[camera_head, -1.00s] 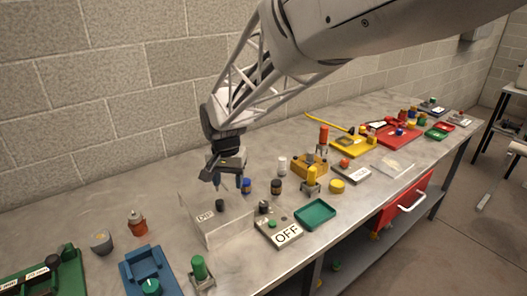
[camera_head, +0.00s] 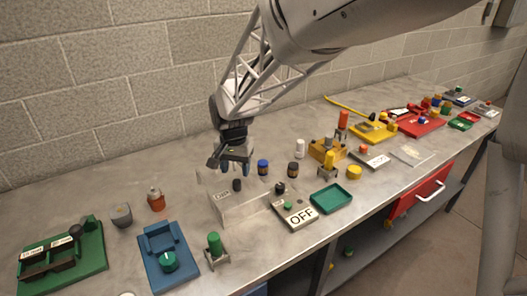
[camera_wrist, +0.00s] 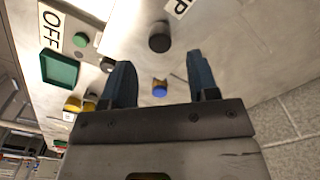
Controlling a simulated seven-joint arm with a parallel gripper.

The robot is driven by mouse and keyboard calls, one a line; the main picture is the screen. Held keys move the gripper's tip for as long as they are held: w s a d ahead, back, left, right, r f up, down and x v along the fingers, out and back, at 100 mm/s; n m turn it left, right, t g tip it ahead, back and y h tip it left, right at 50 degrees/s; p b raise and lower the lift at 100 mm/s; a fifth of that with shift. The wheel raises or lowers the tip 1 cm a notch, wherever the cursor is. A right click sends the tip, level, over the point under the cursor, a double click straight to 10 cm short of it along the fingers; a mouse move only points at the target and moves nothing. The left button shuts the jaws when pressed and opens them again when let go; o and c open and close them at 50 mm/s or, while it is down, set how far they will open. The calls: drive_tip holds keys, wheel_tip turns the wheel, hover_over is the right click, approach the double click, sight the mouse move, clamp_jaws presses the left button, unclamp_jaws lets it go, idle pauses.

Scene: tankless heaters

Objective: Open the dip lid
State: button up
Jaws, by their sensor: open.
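The dip box is a pale, translucent box (camera_head: 240,209) with a "DIP" label (camera_head: 222,194) and a small black knob (camera_head: 237,185) on top. The knob also shows in the wrist view (camera_wrist: 160,37), beside the partly cut-off label. My gripper (camera_head: 233,168) is open and empty, with its blue fingers pointing down close above the knob. In the wrist view the fingers of my gripper (camera_wrist: 160,62) are spread wide, and the knob appears just beyond the fingertips, roughly centred between them. I see no contact. The lid's seam is hard to make out.
An "OFF" panel (camera_head: 298,213) with a green button stands right of the box, with a green tray (camera_head: 331,198) beyond. A blue-capped jar (camera_head: 263,167) and a dark jar (camera_head: 292,169) stand close behind. A blue fixture (camera_head: 168,256) and green stand (camera_head: 215,247) are at front left.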

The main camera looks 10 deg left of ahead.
sight(237, 181)
drive_tip(key=shift+f, duration=2.85)
drive_tip(key=shift+c, duration=0.3)
clamp_jaws()
